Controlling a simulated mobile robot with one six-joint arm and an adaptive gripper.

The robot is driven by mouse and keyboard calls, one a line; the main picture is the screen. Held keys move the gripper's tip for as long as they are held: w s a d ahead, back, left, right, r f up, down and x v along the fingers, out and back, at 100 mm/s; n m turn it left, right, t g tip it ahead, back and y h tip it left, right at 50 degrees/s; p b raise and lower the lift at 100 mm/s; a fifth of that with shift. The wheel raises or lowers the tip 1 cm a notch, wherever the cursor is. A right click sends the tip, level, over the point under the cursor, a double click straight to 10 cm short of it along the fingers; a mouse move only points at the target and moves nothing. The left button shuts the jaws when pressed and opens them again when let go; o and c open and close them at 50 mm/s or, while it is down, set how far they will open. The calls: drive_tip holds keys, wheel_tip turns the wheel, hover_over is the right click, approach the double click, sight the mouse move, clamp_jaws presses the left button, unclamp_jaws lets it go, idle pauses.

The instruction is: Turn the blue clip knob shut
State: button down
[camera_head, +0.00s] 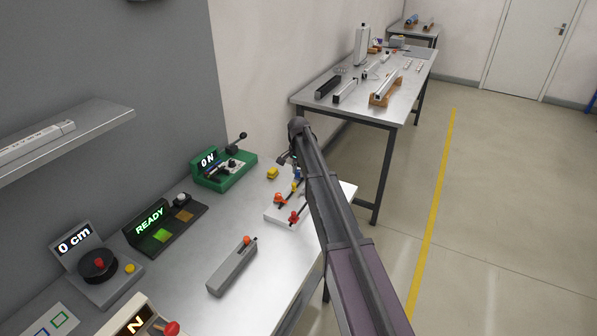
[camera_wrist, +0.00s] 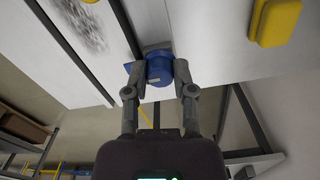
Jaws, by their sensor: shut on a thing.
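The blue clip knob (camera_wrist: 159,66) is in the upper middle of the wrist view, at the pale board (camera_wrist: 215,40) with dark bars. My gripper (camera_wrist: 160,80) is shut on the knob, with one finger on each side of it. In the head view the white board (camera_head: 273,214) lies on the near bench. A small patch of blue (camera_head: 296,186) shows there beside my arm. My arm hides part of the board and most of my gripper in that view. How far the knob is turned cannot be told.
A red knob (camera_head: 293,218) and an orange knob (camera_head: 280,198) sit on the board close by. A yellow piece (camera_wrist: 277,22) is right of my gripper in the wrist view. A green device (camera_head: 222,176) and a grey block (camera_head: 231,267) stand on the bench.

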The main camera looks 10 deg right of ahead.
idle(0.4)
drive_tip(key=shift+c, duration=2.2)
unclamp_jaws()
drive_tip(key=shift+n, duration=0.4)
